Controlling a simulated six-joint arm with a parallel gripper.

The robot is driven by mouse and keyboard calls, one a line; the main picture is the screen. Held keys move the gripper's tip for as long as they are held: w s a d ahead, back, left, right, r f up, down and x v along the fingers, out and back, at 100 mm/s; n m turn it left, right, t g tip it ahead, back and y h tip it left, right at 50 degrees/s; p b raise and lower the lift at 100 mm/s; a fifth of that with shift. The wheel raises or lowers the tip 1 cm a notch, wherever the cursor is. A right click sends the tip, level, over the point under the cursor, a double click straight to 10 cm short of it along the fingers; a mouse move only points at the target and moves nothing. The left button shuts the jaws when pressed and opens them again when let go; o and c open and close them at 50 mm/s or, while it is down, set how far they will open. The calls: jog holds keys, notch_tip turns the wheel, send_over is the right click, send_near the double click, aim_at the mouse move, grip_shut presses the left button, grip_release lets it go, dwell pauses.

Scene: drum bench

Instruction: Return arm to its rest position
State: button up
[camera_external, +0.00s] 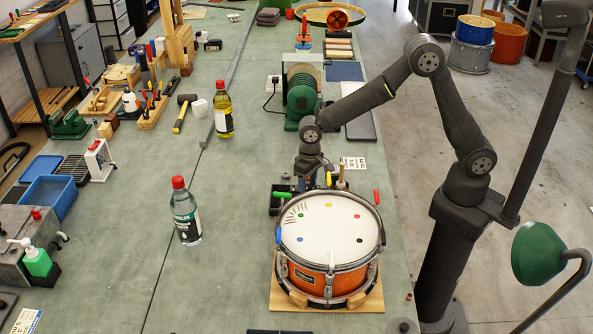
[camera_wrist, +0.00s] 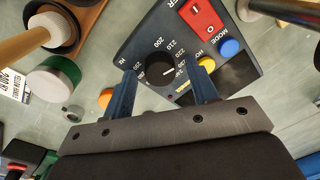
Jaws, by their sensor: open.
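My gripper (camera_wrist: 163,93) is open in the wrist view, its two blue fingers apart. Between and beyond the fingertips is a black dial knob (camera_wrist: 160,69) on a dark control box (camera_wrist: 185,42). I cannot tell whether the fingers touch the knob. The box also has a red switch (camera_wrist: 200,14), a blue button (camera_wrist: 230,46) and a yellow button (camera_wrist: 207,63). In the external view my arm bends down over the bench behind the drum (camera_external: 328,245), and the gripper is mostly hidden at the box there.
The orange drum sits on a wooden board just in front of my wrist. A green grinder-like machine (camera_external: 302,95) stands behind it. Bottles with red caps (camera_external: 186,215) stand to the left. A wooden-handled tool (camera_wrist: 30,35) is close by in the wrist view. The floor at right is partly clear.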

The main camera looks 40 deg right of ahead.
jog(key=shift+m, duration=1.3)
jog(key=o, duration=1)
jog(key=shift+o, duration=0.2)
jog(key=s+d+r+n+t+y, duration=0.1)
jog(key=s+r+n, duration=0.25)
jog(key=r, duration=0.65)
jog(key=s+r+n+t, duration=0.1)
jog(key=s+r+n, duration=0.25)
jog(key=r, duration=0.65)
jog(key=s+d+r+n+y, duration=0.15)
jog(key=s+r, duration=0.35)
jog(key=r, duration=0.5)
jog(key=x, duration=1)
jog(key=shift+w+d+h, duration=0.25)
jog(key=shift+w+h, duration=0.1)
jog(key=shift+h, duration=0.1)
jog(key=shift+r+n, duration=0.1)
jog(key=shift+n, duration=0.15)
